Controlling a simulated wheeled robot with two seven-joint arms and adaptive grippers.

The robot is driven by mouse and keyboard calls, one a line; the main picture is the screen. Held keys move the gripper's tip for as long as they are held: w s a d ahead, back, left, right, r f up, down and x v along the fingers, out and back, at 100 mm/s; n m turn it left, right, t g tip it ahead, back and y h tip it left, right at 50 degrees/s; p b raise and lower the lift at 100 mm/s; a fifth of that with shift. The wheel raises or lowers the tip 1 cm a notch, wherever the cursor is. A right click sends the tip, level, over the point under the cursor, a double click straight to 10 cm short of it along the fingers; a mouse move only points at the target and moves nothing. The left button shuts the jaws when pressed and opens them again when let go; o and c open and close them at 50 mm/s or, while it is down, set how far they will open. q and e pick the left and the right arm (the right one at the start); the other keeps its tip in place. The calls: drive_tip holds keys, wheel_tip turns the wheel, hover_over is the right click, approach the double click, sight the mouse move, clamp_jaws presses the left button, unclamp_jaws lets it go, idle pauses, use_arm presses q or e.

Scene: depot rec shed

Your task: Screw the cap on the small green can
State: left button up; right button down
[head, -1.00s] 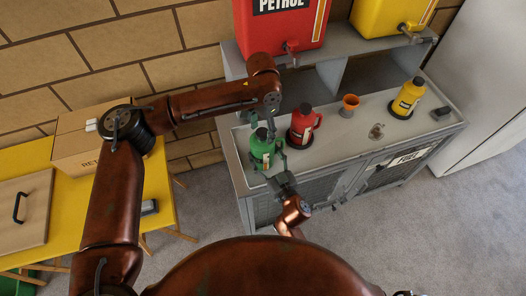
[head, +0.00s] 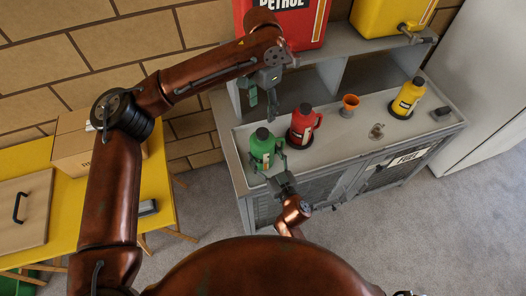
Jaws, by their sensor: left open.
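The small green can (head: 262,151) stands upright at the left front of the grey bench top. A black cap (head: 262,133) sits on its top; whether it is tight cannot be told. My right gripper (head: 269,167) comes from the front, with its fingers around the can's lower body, one on each side. My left gripper (head: 262,96) is open and empty, above and behind the can, clear of the cap.
A red can (head: 302,126) stands close to the right of the green one. An orange cup (head: 349,103), a small brass-coloured piece (head: 377,131), a yellow can (head: 407,98) and a dark block (head: 441,112) are farther right. Large red (head: 290,25) and yellow (head: 385,17) petrol containers stand above.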

drive_tip(key=shift+c, duration=1.8)
unclamp_jaws()
drive_tip(key=v, duration=1.2)
